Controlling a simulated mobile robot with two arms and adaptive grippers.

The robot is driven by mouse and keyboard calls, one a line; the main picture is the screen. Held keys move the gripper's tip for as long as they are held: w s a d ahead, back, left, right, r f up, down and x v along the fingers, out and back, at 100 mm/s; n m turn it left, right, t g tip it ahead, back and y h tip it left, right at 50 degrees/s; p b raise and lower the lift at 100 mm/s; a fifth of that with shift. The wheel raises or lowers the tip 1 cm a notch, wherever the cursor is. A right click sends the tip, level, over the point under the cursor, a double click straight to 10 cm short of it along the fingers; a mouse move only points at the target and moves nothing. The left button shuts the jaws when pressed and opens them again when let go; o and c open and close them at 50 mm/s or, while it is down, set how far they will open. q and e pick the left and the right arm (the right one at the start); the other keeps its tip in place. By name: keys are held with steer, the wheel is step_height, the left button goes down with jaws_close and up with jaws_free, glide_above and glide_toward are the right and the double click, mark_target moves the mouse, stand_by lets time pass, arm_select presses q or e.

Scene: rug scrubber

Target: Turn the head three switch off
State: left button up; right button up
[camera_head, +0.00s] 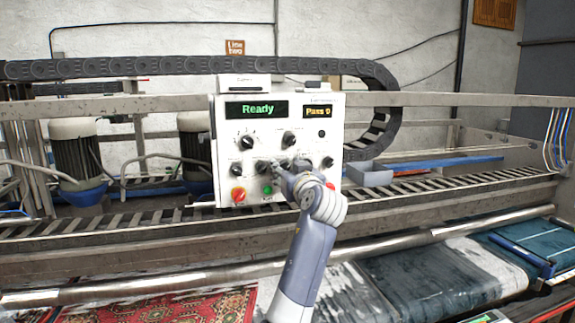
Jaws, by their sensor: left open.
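A white control panel (229,125) stands in the middle of the head view, with a green "Ready" screen (257,109) and a small "Pass 0" screen (318,112). Several black rotary knobs sit on its face: a large left knob (247,142), a large right knob (288,139), and a lower row with a left end knob (236,169) and a right end knob (327,162). Their labels are too small to read. My left gripper (276,168) is open at the middle of the lower row and partly hides the knobs there; I cannot tell whether it touches one. My right gripper is not in view.
Below the knobs are a red button (238,195) and a green button (267,188). A slatted metal rail (120,219) and a long roller (150,286) run across in front. A patterned red rug (190,306) lies below. A grey tray (370,174) sits right of the panel.

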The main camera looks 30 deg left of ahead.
arm_select(q)
jaws_close()
steer(key=shift+f, duration=0.1)
steer(key=shift+d+n+b, duration=0.1)
steer(key=shift+n+b, duration=6.45)
steer(key=shift+n, duration=1.35)
